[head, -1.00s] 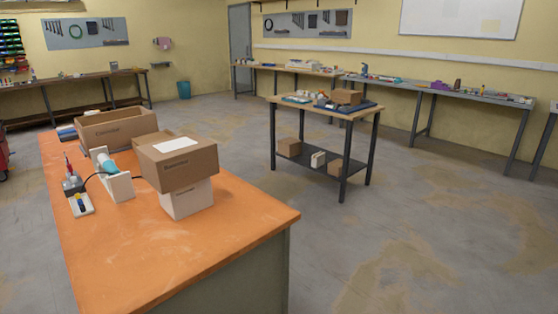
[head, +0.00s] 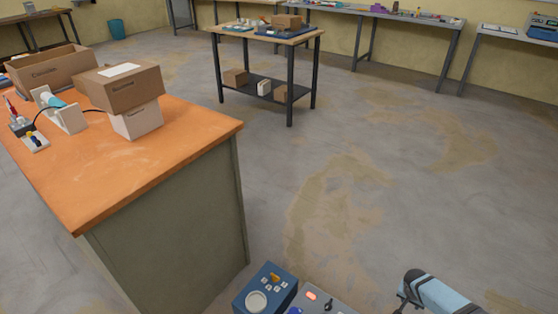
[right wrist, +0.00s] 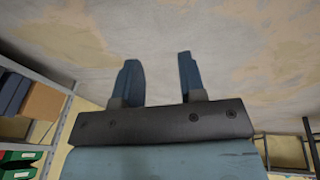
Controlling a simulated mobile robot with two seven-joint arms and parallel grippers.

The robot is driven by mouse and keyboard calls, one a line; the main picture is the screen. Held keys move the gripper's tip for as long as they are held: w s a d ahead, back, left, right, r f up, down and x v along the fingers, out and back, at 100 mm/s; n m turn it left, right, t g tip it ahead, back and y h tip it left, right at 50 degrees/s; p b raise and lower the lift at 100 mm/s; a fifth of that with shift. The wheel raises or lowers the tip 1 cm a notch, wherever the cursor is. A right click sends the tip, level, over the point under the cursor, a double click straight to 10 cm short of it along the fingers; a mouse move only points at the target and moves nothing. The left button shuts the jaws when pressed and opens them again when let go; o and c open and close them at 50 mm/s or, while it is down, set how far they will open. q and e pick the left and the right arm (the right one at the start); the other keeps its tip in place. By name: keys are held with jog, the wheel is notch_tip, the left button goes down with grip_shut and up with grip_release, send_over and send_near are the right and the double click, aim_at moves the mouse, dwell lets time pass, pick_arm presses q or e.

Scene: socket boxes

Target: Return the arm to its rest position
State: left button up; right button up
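My right arm (head: 440,293) shows at the bottom right edge of the head view, light blue with dark bands, over the floor. In the right wrist view my right gripper (right wrist: 158,60) has its two dark blue fingers apart with nothing between them. Pale, stained floor shows beyond the fingertips. My left gripper is not in view.
An orange-topped workbench (head: 110,185) stands at left with a cardboard box (head: 120,88) on a white box (head: 137,121). A two-tier table (head: 265,37) stands behind. A blue control box (head: 266,287) is at the bottom edge. The floor at centre right is clear.

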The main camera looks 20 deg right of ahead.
jog(key=d+r+h, duration=0.1)
jog(key=d+r, duration=0.3)
jog(key=d, duration=0.5)
jog(key=s+a+r+n+t+y, duration=0.1)
jog(key=a+r+n+t, duration=0.3)
jog(key=a, duration=0.6)
jog(key=s+a+r+n+t+y, duration=0.1)
jog(key=a+r+n, duration=0.1)
jog(key=a+n, duration=0.6)
jog(key=s+a+r+n+t+y, duration=0.2)
jog(key=s+a+r+n+y, duration=0.15)
jog(key=a+r, duration=0.7)
jog(key=s+a+r+n+t+y, duration=0.25)
jog(key=s+a+r+n, duration=0.2)
jog(key=a+r, duration=0.55)
jog(key=w+a+r+m+t, duration=0.1)
jog(key=a+m+t, duration=0.1)
jog(key=a+m, duration=0.65)
pick_arm(q)
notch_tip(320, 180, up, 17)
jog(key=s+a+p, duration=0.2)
jog(key=p, duration=2.4)
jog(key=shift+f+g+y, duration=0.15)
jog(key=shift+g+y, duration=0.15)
pick_arm(e)
notch_tip(320, 180, up, 17)
jog(key=s+n, duration=0.1)
jog(key=n, duration=0.1)
jog(key=shift+a+r+h, duration=0.15)
jog(key=shift+a+h, duration=0.25)
